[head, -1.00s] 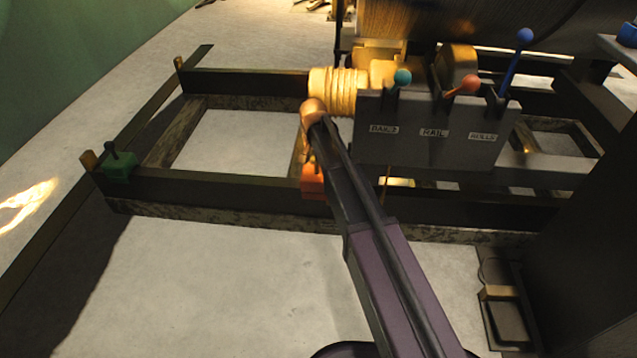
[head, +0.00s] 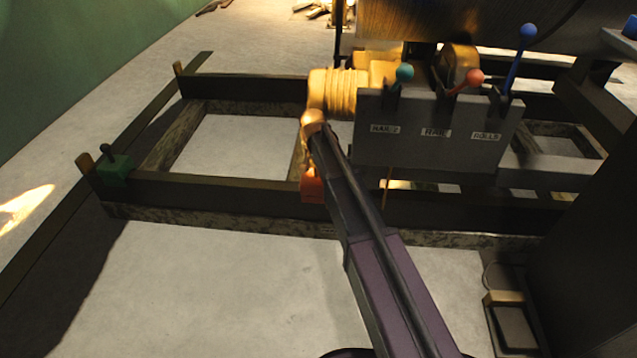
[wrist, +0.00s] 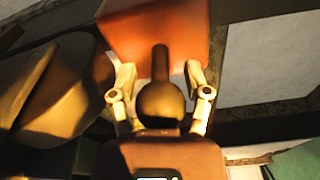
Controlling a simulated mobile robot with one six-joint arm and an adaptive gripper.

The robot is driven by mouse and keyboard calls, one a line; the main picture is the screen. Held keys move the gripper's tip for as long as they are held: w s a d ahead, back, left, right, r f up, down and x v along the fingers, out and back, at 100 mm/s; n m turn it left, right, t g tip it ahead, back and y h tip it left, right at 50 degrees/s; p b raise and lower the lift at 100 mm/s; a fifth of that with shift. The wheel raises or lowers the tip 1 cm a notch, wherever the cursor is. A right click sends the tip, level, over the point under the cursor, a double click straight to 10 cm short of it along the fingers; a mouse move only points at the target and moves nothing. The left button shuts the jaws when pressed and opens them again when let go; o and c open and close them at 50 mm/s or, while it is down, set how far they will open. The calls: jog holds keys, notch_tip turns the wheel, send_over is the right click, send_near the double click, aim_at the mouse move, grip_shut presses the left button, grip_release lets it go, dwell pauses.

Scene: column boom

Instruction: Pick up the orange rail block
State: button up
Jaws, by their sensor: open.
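The orange rail block (head: 312,187) sits on the near dark rail in the head view, partly hidden by my arm. In the wrist view the orange block (wrist: 150,32) fills the top middle, with a dark post and round knob (wrist: 160,100) standing up from it toward the camera. My gripper (wrist: 158,75) is open, with one finger on each side of the post and knob. I cannot tell whether the fingers touch them. In the head view my gripper is hidden behind the end of my arm.
A green block (head: 116,168) with a dark knob sits at the rail's left end. A grey lever panel (head: 430,135) with teal, orange and blue knobs stands right of my arm. A ribbed yellow drum (head: 340,92) is just behind. Floor in front (head: 210,290) is clear.

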grip_shut()
jog(key=shift+r, duration=0.2)
dwell(0.6)
notch_tip(320, 180, up, 18)
jog(key=p, duration=1.8)
jog(key=shift+f, duration=0.25)
